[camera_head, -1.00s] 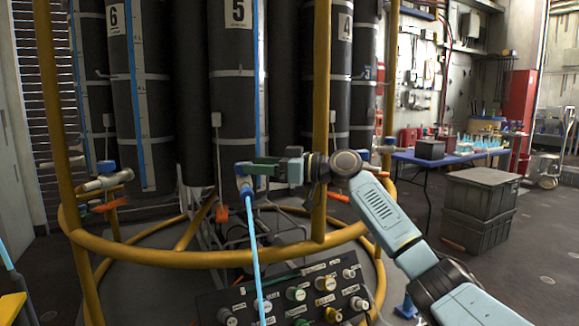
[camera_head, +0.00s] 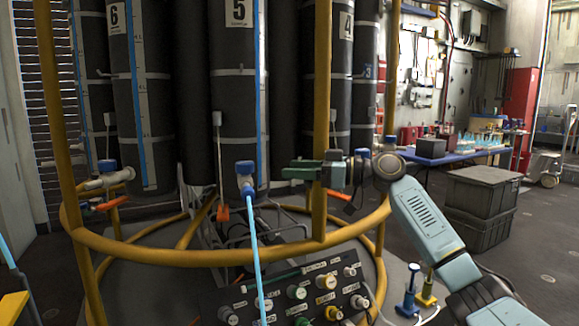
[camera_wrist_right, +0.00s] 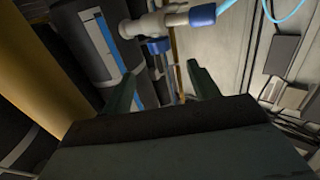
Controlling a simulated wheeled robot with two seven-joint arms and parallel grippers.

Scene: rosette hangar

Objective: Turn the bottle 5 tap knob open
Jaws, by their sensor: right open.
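Bottle 5 (camera_head: 233,110) is a tall dark cylinder with a "5" label, inside the yellow frame. Its tap has a blue knob (camera_head: 244,166) on top, and a light blue hose (camera_head: 254,250) hangs from its outlet. In the right wrist view, the pale tap body (camera_wrist_right: 150,25) and blue knob (camera_wrist_right: 158,46) lie ahead, beyond the fingers. My right gripper (camera_head: 286,173) is to the right of the tap, apart from it, fingers pointing left. It is open and empty; the fingers also show apart in the wrist view (camera_wrist_right: 162,72). My left gripper is not in view.
A yellow rail ring (camera_head: 200,257) and a yellow upright (camera_head: 320,110) stand close to my right gripper. Bottles 6 (camera_head: 125,100) and 4 (camera_head: 325,90) flank bottle 5. A black control panel (camera_head: 255,300) sits below. Grey crates (camera_head: 480,205) stand at the right.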

